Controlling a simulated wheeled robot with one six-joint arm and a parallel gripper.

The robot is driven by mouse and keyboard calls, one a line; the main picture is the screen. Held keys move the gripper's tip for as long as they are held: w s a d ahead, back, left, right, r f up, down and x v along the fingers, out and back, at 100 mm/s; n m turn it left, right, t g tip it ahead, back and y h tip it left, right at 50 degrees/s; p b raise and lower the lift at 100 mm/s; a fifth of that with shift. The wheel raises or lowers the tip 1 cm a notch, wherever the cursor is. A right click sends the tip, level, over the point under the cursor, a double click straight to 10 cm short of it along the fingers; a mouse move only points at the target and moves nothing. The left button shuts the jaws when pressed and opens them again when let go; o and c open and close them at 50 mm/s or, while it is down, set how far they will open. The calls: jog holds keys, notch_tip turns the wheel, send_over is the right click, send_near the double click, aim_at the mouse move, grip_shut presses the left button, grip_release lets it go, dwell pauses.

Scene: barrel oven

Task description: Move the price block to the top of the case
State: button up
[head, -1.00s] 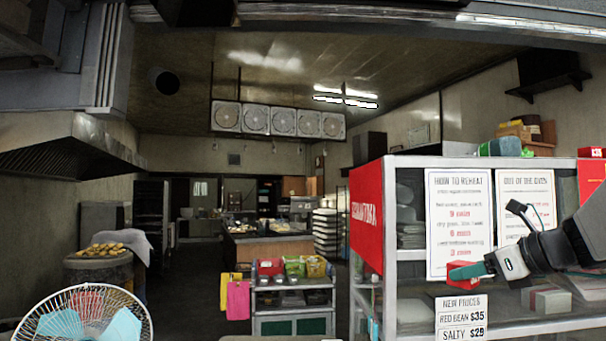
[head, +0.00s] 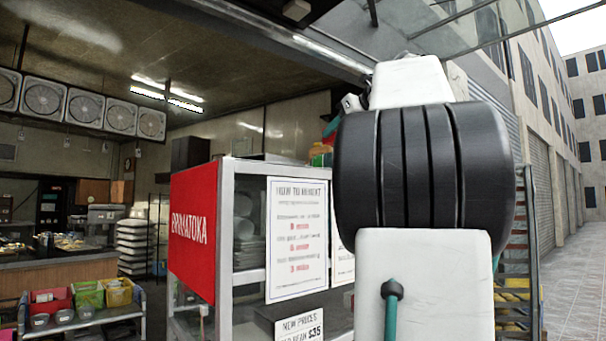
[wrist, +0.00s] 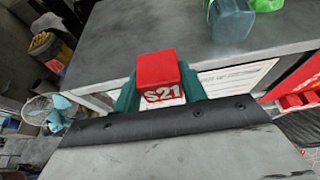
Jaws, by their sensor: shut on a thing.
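The price block (wrist: 157,70) is a red block marked S21 in white. My gripper (wrist: 160,84) is shut on it, with a teal finger on each side. In the wrist view the block overlaps the near edge of the case's grey top (wrist: 120,35). I cannot tell whether it touches the top. In the head view the case (head: 227,245) has a red sign on its left side and posters on its front.
A translucent teal container (wrist: 231,19) stands on the case top, with a green thing beside it. A white fan (wrist: 38,109) is at the left. Much of the case top left of the container is clear.

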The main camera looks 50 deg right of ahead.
jog(key=w, duration=0.5)
jog(key=w+f, duration=0.1)
jog(key=w, duration=0.4)
jog(key=w+a, duration=0.1)
jog(key=w, duration=0.4)
jog(key=shift+a+f, duration=0.1)
jog(key=shift+f, duration=0.1)
jog(key=shift+w+f, duration=0.15)
jog(key=shift+f, duration=1.6)
jog(key=shift+f, duration=0.1)
jog(key=o, duration=1)
jog(key=shift+r, duration=0.2)
jog(key=v, duration=1.2)
